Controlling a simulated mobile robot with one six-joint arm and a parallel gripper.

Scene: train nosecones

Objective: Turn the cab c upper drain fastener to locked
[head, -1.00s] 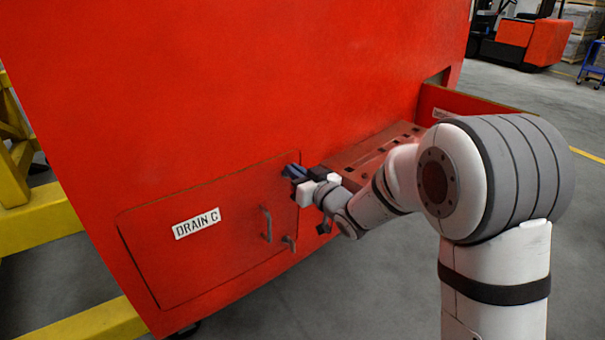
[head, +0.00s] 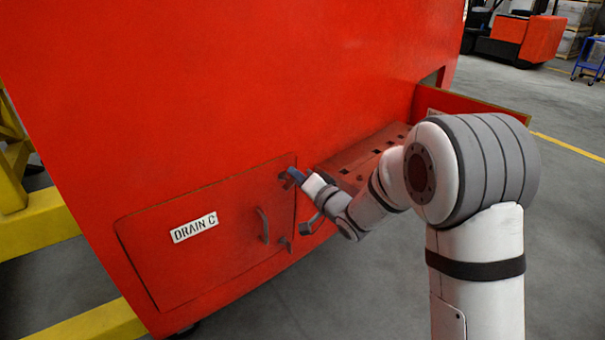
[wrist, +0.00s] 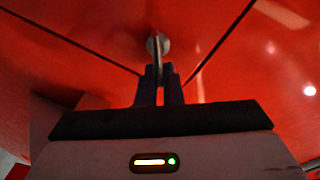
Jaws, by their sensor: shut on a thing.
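The red drain door (head: 205,255) with the "DRAIN C" label is closed flush in the red cab side. Its upper fastener is at the door's upper right corner, mostly hidden by my gripper (head: 291,176) in the head view. In the wrist view the fastener (wrist: 158,43) is a round pale base with a thin grip standing out of it. My gripper's dark fingers (wrist: 160,85) are shut on that grip, one on each side. The door seam runs close by the base. The fastener's exact turn angle is hard to tell.
The lower fastener (head: 286,243) and a curved door handle (head: 263,226) are below my gripper. An open red compartment with a perforated step (head: 365,158) lies to the right, close to my arm. Yellow framing (head: 40,220) stands at the left.

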